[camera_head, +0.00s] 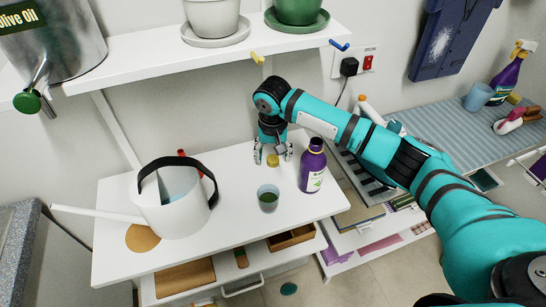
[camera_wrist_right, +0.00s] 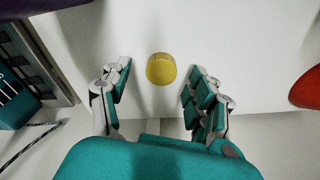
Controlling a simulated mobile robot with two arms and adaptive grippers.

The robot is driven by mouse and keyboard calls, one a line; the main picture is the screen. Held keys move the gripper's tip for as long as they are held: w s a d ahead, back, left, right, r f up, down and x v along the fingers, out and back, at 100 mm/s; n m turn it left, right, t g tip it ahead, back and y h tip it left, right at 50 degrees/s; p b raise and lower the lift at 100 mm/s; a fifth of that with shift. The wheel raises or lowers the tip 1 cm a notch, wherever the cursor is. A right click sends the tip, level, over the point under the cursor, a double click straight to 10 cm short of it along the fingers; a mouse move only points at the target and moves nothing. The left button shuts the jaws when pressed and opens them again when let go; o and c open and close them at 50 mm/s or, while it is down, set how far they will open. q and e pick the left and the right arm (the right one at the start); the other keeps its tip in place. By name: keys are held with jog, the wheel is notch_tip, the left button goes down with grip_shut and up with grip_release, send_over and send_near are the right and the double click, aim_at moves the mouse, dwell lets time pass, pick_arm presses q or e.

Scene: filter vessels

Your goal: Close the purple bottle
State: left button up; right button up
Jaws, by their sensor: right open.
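The purple bottle (camera_head: 312,172) with a white label stands upright on the white table, towards its right side. No yellow cap shows on its dark top. A small yellow cap (camera_head: 273,160) lies on the table to the left of the bottle; it also shows in the right wrist view (camera_wrist_right: 161,69). My right gripper (camera_head: 272,154) is open above the table, with its fingers apart on either side of the cap and not touching it. Part of the bottle (camera_wrist_right: 28,10) shows at the top left of the right wrist view. My left gripper is not in view.
A glass with green liquid (camera_head: 268,198) stands just left of the bottle. A white watering can (camera_head: 172,205) fills the table's left part. A red object (camera_head: 182,154) lies behind it. A shelf (camera_head: 215,55) with pots hangs above the table.

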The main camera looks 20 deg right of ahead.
aim_at(273, 159)
jog(key=shift+f, duration=0.65)
jog(key=shift+c, duration=0.4)
jog(key=c, duration=0.7)
jog(key=shift+r, duration=0.15)
notch_tip(273, 159, up, 6)
jog(key=shift+w+a+r+b, duration=0.1)
jog(key=shift+r+b, duration=0.1)
jog(key=shift+b, duration=0.45)
jog(key=s+d+b, duration=0.1)
jog(key=s+d, duration=0.2)
jog(key=d, duration=0.5)
jog(key=s+d+b, duration=0.2)
jog(key=s+d, duration=0.1)
jog(key=d, duration=0.6)
jog(key=shift+r, duration=0.2)
